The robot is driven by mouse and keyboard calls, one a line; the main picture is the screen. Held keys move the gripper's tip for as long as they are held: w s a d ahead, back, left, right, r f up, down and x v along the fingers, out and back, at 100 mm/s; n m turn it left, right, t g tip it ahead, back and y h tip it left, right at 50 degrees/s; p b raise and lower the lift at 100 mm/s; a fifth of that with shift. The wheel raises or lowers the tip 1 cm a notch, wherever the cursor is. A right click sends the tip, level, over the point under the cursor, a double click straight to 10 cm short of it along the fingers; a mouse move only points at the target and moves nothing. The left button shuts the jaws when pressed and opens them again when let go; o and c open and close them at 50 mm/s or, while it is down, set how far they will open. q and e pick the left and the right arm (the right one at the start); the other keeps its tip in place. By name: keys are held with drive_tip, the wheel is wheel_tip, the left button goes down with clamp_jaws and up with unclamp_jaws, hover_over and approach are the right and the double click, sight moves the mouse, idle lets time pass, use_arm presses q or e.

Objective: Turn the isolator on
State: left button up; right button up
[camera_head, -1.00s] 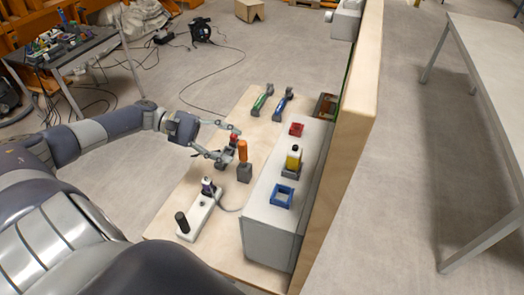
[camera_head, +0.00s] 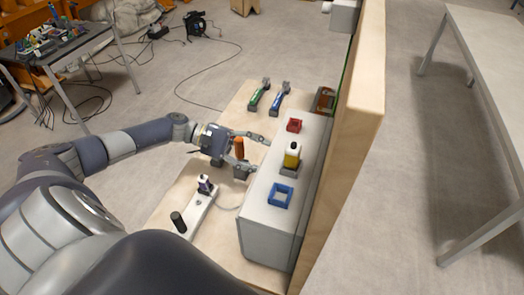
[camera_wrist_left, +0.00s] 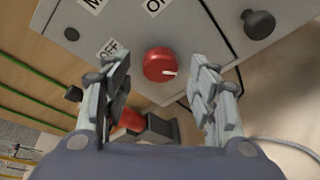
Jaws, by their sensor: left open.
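The isolator shows in the left wrist view as a red round knob (camera_wrist_left: 160,65) on a grey panel (camera_wrist_left: 205,35). A white mark on the knob points right in that view. An OFF label (camera_wrist_left: 107,50) lies left of the knob and a partly cut ON label (camera_wrist_left: 155,5) lies above it. My left gripper (camera_head: 258,155) is open, its fingertips close to the side of the grey box (camera_head: 262,220). In the left wrist view its fingers (camera_wrist_left: 160,80) stand either side of the knob. Contact cannot be seen. The head view hides the knob.
An orange-handled object (camera_head: 239,146) in a grey holder stands beside my left gripper. A black knob (camera_wrist_left: 259,24) is nearby on the panel. A wooden wall (camera_head: 345,130) stands behind.

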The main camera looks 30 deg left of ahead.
use_arm(q)
drive_tip(key=shift+w+d+f, duration=0.2)
drive_tip(key=shift+w+d, duration=0.05)
drive_tip(key=shift+d, duration=0.35)
use_arm(e)
drive_tip(key=shift+w+r, duration=0.1)
drive_tip(key=shift+r, duration=0.2)
drive_tip(key=shift+a, duration=0.1)
use_arm(q)
drive_tip(key=c, duration=1.1)
use_arm(e)
drive_tip(key=shift+w+a, duration=0.1)
drive_tip(key=shift+a, duration=0.35)
